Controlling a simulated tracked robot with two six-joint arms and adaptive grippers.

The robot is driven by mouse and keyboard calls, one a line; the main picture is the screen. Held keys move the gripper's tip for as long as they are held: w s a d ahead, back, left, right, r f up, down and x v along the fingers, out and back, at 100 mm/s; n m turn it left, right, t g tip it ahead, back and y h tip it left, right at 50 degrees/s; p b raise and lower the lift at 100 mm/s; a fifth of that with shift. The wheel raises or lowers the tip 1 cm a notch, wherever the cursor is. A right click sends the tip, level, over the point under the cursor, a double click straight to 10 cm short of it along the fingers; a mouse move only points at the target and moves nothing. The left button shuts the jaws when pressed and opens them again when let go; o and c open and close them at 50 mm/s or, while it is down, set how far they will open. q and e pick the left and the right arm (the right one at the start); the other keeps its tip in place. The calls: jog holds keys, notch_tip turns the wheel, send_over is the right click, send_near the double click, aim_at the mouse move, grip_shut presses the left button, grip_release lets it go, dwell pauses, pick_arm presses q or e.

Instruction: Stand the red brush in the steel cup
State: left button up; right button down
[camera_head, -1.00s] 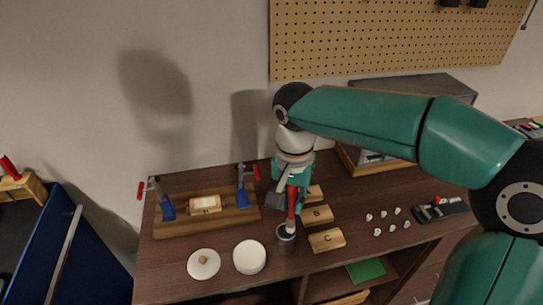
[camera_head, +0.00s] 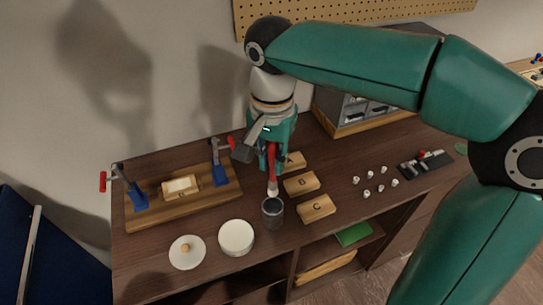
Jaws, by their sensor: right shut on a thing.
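The red brush (camera_head: 272,169) is held upright, its pale bristle end pointing down. My right gripper (camera_head: 271,158) is shut on the brush. The steel cup (camera_head: 272,213) stands on the dark wooden bench just in front of and below the brush. The bristle tip shows at the cup's back rim; I cannot tell whether it is behind the rim or above it. My left gripper is not in view.
Wooden blocks (camera_head: 317,208), one marked C, stand right of the cup. A white round container (camera_head: 236,237) and a knobbed lid (camera_head: 187,252) lie left of it. A clamp board (camera_head: 182,203) is at back left. White knobs (camera_head: 370,180) lie to the right.

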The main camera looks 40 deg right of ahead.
aim_at(272, 172)
notch_tip(272, 172, down, 3)
jog(key=shift+f+b, duration=0.15)
jog(key=shift+b, duration=1.05)
jog(key=shift+f+b, duration=2.05)
jog(key=shift+f, duration=0.75)
jog(key=c, duration=1)
grip_release()
notch_tip(272, 172, up, 12)
jog(key=shift+f, duration=0.1)
